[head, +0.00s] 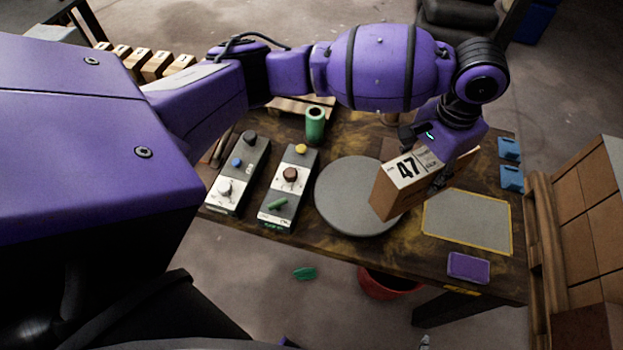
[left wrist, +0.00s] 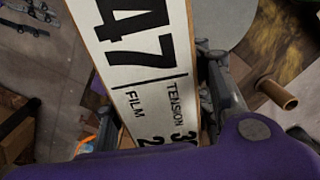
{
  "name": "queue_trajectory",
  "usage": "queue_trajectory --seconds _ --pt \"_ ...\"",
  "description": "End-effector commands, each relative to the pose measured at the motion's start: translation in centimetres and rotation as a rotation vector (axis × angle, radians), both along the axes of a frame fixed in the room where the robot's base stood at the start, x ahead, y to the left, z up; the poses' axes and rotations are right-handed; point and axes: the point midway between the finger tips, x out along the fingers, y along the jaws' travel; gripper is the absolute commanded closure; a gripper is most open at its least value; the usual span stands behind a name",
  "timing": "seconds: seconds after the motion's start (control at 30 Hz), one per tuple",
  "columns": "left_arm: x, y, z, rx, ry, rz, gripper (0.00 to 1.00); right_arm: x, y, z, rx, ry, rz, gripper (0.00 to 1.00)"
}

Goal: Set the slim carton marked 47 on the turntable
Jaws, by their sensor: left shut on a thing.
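The slim carton marked 47 (head: 398,187) is brown with a white label face. My left gripper (head: 432,163) is shut on it and holds it tilted. The turntable (head: 338,196) is a plain grey disc on the dark wooden table, with nothing seen standing on it. In the head view the carton overlaps the disc's right edge and seems to be above the table; its exact height I cannot tell. In the left wrist view the carton's label (left wrist: 140,60) fills the middle between the fingers, and part of the turntable (left wrist: 222,18) shows beyond. My right gripper is not in view.
Two control boxes (head: 223,190) (head: 277,214) and a green cup (head: 315,122) stand left of the turntable. A yellow-edged grey pad (head: 467,224), a purple block (head: 468,267) and two blue blocks (head: 509,148) (head: 511,179) are at right. A red bucket (head: 385,287) is below the table's edge.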

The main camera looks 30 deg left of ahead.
Motion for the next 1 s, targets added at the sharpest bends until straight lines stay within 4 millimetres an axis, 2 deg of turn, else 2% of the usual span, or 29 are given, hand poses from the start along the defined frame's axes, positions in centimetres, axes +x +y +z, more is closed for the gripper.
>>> queue_trajectory --seconds 0.03,0.2,0.3,0.4,0.5,0.77,0.87,1.0 --pt "0.2 1.4 -0.5 0.004 0.0 0.006 1.0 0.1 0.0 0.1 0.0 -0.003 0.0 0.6" --pt "0.6 5.3 -2.2 0.004 0.0 0.007 1.0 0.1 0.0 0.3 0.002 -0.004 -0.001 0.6" --pt "0.9 7.3 -3.3 0.002 0.0 0.006 1.0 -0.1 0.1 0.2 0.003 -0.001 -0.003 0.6" --pt "1.0 8.5 -5.1 0.001 0.0 0.004 1.0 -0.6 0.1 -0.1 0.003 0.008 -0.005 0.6" --pt "1.2 9.4 -6.2 0.0 0.0 0.003 1.0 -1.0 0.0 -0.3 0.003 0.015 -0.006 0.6" --pt "1.4 10.7 -7.7 0.001 -0.002 0.002 1.0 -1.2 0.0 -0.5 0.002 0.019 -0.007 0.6" --pt "1.5 11.9 -9.1 0.002 -0.001 0.005 1.0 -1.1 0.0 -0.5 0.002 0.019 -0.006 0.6" --pt "1.5 11.6 -11.2 0.0 -0.001 0.001 1.0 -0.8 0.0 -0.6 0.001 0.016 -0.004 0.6"
